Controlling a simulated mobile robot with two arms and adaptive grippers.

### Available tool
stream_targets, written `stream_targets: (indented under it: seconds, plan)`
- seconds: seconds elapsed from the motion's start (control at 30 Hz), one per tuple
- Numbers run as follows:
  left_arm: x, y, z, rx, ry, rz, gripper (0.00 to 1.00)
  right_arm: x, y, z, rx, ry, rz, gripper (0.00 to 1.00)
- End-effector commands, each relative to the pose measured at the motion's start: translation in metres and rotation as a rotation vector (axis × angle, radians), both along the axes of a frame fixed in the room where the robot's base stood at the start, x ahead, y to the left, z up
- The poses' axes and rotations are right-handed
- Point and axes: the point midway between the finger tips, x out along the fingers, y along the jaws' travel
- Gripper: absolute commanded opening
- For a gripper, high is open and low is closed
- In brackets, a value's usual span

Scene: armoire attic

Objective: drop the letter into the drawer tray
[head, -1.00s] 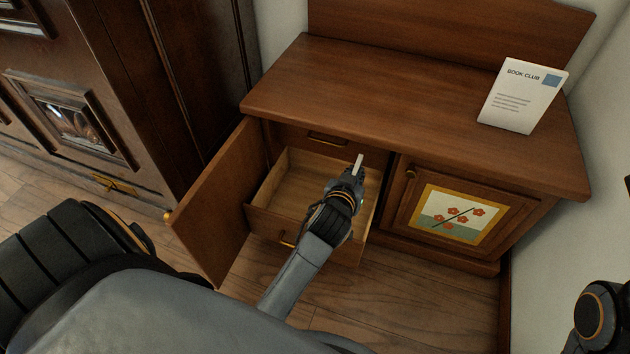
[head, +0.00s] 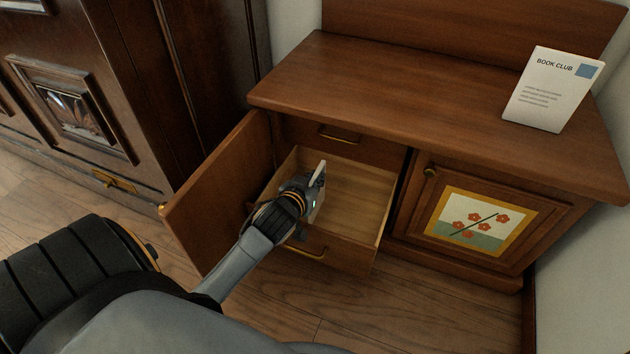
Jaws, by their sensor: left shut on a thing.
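The drawer tray (head: 360,200) is pulled out of the left side of the wooden cabinet, and its pale wooden inside shows. My left gripper (head: 312,186) is over the left part of the tray, shut on the letter (head: 319,174). The letter is a thin pale piece seen nearly edge-on, held upright and tilted. Its lower part is partly hidden by the gripper. I cannot tell whether it touches the tray floor. The rest of the tray looks empty. My right gripper is not in view.
An open cabinet door (head: 218,195) stands just left of the tray. A closed upper drawer (head: 310,130) is above it. A closed door with a flower picture (head: 472,222) is to the right. A Book Club card (head: 545,95) stands on the cabinet top (head: 410,90).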

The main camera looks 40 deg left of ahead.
Motion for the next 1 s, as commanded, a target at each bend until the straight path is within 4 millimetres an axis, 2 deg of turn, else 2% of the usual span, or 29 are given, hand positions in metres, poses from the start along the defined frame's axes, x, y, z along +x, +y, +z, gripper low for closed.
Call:
stream_targets:
  seconds: [0.67, 0.7, 0.77, 0.8, 1.0]
  plan:
    - [0.0, 0.0, -0.012, -0.001, 0.001, 0.0, 0.0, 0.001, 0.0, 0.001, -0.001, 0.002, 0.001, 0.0]
    - [0.0, 0.0, -0.012, -0.001, 0.001, 0.0, 0.18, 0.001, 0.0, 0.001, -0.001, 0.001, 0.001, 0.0]
    - [0.0, 0.0, -0.012, -0.001, 0.001, 0.0, 0.31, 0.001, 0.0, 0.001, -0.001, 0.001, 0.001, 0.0]
    - [0.0, 0.0, -0.012, -0.001, 0.001, 0.0, 0.33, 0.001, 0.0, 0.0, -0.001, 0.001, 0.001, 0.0]
    - [0.0, 0.0, -0.011, 0.0, 0.001, 0.0, 0.33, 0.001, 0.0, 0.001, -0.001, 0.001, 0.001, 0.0]
